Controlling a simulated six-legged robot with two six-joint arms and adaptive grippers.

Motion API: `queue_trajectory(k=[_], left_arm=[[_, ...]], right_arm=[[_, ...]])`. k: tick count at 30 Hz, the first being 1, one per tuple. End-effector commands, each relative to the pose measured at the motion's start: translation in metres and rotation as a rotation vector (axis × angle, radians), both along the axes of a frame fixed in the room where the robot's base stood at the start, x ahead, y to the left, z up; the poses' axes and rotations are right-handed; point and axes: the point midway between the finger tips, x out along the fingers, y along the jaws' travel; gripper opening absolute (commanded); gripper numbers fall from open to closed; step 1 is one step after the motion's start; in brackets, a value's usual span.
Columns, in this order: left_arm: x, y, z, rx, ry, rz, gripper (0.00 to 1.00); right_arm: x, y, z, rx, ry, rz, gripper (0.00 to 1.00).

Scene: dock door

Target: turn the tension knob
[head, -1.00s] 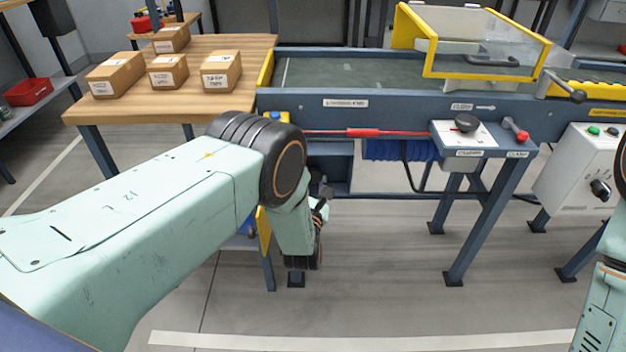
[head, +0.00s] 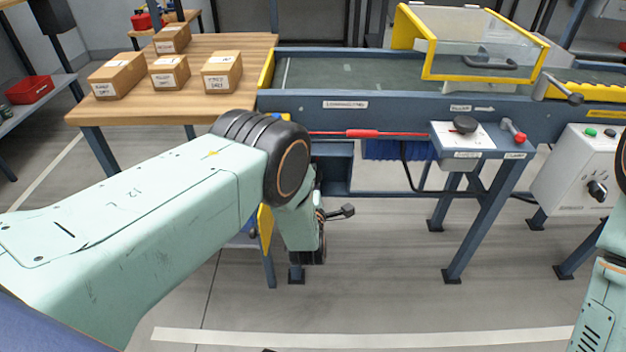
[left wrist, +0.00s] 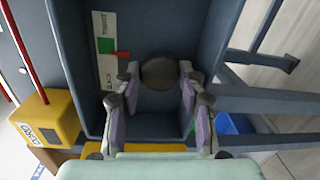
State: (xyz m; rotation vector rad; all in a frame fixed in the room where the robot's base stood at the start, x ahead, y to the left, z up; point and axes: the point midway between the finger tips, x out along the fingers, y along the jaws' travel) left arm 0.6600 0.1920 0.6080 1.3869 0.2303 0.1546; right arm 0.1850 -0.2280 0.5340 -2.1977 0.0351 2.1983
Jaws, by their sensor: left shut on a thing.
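The tension knob (left wrist: 158,74) is a dark round knob inside a grey-blue recessed box (left wrist: 205,30) in the left wrist view. My left gripper (left wrist: 159,70) is shut on it, one finger on each side. A red pointer (left wrist: 121,55) beside the knob lies over the green part of an upright label plate (left wrist: 105,50). In the head view my left arm and wrist hide the knob, and my left fingertips cannot be made out. My right arm shows at the right edge, but its gripper is out of view.
A yellow block (left wrist: 50,117) stands beside the box. The conveyor (head: 350,75) runs behind my left arm, with another dark knob (head: 465,124) and a red-tipped lever (head: 514,131) on its frame. A wooden table (head: 190,108) holds several cartons. The front floor is clear.

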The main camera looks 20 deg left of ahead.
Motion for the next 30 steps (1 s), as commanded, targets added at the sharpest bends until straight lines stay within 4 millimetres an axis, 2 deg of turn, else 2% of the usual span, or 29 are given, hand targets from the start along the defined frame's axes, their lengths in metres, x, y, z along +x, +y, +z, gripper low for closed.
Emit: queue_trajectory(k=[12, 30], left_arm=[[-0.0003, 0.0003, 0.0002, 0.204, 0.059, 0.002, 0.08], [-0.0003, 0.0005, 0.0002, 0.243, 0.071, 0.002, 0.08]], right_arm=[[0.0, 0.0, 0.0003, 0.0, 0.0, 0.0, 0.4], [0.0, 0.0, 0.0003, 0.0, 0.0, 0.0, 0.4]])
